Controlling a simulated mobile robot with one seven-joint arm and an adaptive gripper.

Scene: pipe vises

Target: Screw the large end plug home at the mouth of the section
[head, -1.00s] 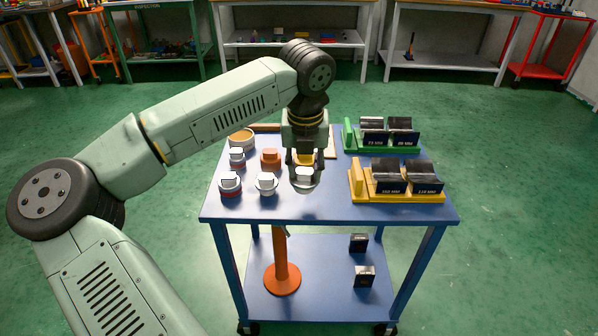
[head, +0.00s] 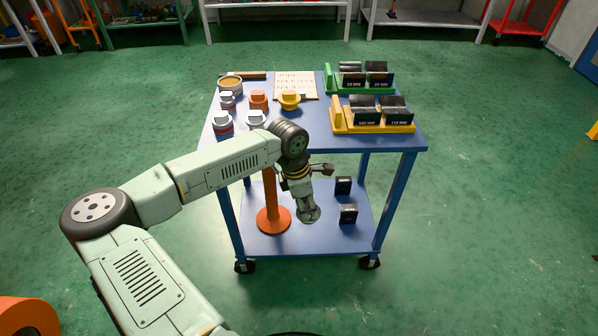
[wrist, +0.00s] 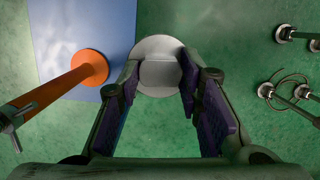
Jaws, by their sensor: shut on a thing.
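My gripper (head: 304,198) is shut on a large pale grey plug (head: 309,214), held in front of the trolley with the jaws pointing down. In the wrist view the plug (wrist: 158,47) shows as a round disc with a square block between my two fingers (wrist: 158,88). Its underside is hidden. I cannot make out the section or its mouth for certain. An orange cylinder (head: 22,316) is cut off at the lower left of the head view, and a dark curved rim (head: 295,333) just shows at the bottom edge.
An orange stand (head: 272,220) is on the lower shelf. Metal rods (wrist: 285,92) show at right in the wrist view.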

